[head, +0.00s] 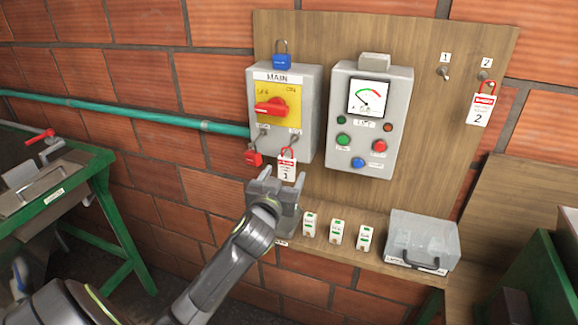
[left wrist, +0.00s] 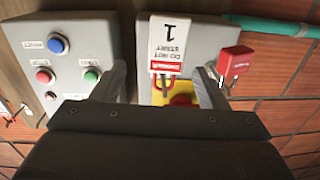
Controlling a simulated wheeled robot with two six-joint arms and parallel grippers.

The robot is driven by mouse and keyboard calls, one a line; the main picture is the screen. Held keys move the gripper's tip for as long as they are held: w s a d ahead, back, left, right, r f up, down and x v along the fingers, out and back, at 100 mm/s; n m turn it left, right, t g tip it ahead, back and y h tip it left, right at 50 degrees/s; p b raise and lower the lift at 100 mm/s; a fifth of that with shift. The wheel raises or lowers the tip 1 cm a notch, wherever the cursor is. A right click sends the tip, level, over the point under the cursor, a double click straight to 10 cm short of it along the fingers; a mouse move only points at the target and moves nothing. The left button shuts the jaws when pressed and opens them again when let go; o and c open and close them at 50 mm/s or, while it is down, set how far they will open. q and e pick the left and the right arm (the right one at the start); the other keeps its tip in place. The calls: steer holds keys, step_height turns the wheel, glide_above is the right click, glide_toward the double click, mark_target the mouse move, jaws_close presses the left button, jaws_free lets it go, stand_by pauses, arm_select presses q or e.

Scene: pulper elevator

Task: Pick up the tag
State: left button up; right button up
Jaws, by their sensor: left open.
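A white and red tag marked 1 (head: 288,167) hangs by its red loop under the grey MAIN box (head: 308,112). It also shows in the left wrist view (left wrist: 169,42), upside down. My left gripper (head: 283,182) is open, just below and in front of this tag in the head view. In the left wrist view the tag appears between the two fingers (left wrist: 160,85); I see no grip on it. A second tag, marked 2 (head: 482,108), hangs from the right hook on the board. My right gripper is not in view.
A red padlock (head: 254,158) hangs left of tag 1, and a blue padlock (head: 282,62) sits atop the MAIN box. The meter box (head: 345,150) stands to the right.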

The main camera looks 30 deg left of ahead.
mark_target(287, 164)
arm_select(q)
steer(key=shift+w+a+r+p, duration=0.15)
steer(key=shift+a+r+p, duration=0.15)
steer(key=shift+a, duration=0.1)
steer(key=shift+w+a+p, duration=0.65)
steer(key=shift+w+p, duration=0.15)
steer(key=shift+w, duration=0.05)
steer(key=shift+w+d+p, duration=0.15)
steer(key=shift+w+p, duration=0.1)
steer(key=shift+w, duration=0.3)
steer(key=shift+w+d+p, duration=0.15)
steer(key=shift+w+p, duration=0.05)
steer(key=shift+w, duration=0.45)
steer(key=shift+a, duration=0.15)
steer(key=shift+w+a+f, duration=0.15)
steer(key=shift+a+f, duration=0.05)
steer(key=shift+a, duration=0.2)
steer(key=c, duration=0.3)
steer(key=shift+d, duration=0.15)
steer(key=shift+c, duration=1.1)
steer(key=shift+d+r, duration=0.2)
steer(key=c, duration=0.5)
steer(key=shift+a, duration=0.1)
steer(key=shift+c, duration=0.2)
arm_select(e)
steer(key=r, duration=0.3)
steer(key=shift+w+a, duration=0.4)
